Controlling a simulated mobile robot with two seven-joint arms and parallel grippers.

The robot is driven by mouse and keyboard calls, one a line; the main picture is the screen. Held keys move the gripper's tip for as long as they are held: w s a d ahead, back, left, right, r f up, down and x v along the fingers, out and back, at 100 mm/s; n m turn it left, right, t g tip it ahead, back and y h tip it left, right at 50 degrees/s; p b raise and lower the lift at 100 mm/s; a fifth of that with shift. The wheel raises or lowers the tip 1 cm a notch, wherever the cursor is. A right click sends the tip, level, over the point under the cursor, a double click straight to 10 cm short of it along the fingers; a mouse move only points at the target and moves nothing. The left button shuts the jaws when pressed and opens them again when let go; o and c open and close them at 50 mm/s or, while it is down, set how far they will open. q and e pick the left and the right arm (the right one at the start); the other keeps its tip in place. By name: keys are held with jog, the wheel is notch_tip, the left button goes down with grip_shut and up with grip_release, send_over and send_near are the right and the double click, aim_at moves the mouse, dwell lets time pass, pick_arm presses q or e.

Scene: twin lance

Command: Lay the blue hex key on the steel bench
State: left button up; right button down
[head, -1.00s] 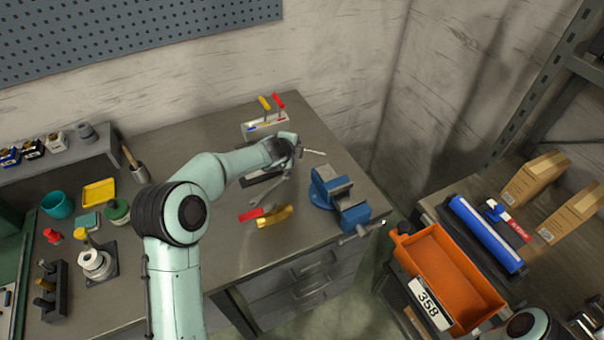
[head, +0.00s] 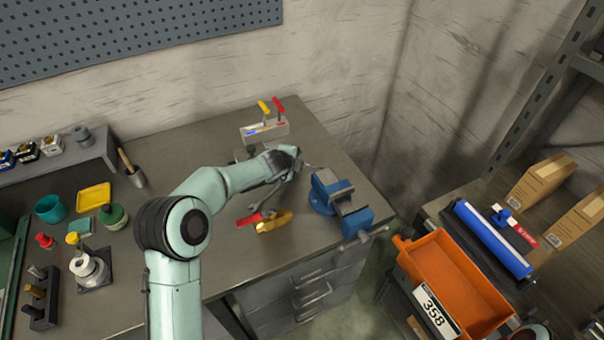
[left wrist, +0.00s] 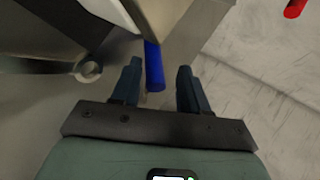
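The blue hex key (left wrist: 154,68) shows in the left wrist view as a blue handle between my left fingers. A narrow gap shows on each side of it, and its far end is hidden by a pale shape. My left gripper (left wrist: 160,72) is open around it. In the head view the left gripper (head: 298,160) is over the right part of the steel bench (head: 185,150), left of the vise. A short thin rod shows beside its tip; I cannot tell whether the key touches the bench.
A rack (head: 265,134) with yellow and red handles stands behind the gripper. A blue vise (head: 345,200) is at the right edge. A wrench (left wrist: 90,68), red-handled tool (head: 248,220) and brass piece (head: 273,222) lie nearby. An orange bin (head: 455,285) is off the bench, right.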

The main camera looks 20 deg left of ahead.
pick_arm(q)
jog(key=v, duration=0.8)
jog(key=shift+b, duration=0.35)
pick_arm(e)
jog(key=shift+s+f, duration=0.15)
jog(key=shift+f, duration=0.2)
pick_arm(q)
jog(key=shift+r, duration=0.1)
notch_tip(320, 180, up, 8)
jog(key=s+p, duration=0.2)
jog(key=p, duration=0.3)
pick_arm(e)
jog(key=w+r, duration=0.3)
jog(key=r, duration=0.3)
pick_arm(q)
jog(key=shift+s+d, duration=0.1)
jog(key=shift+s, duration=0.05)
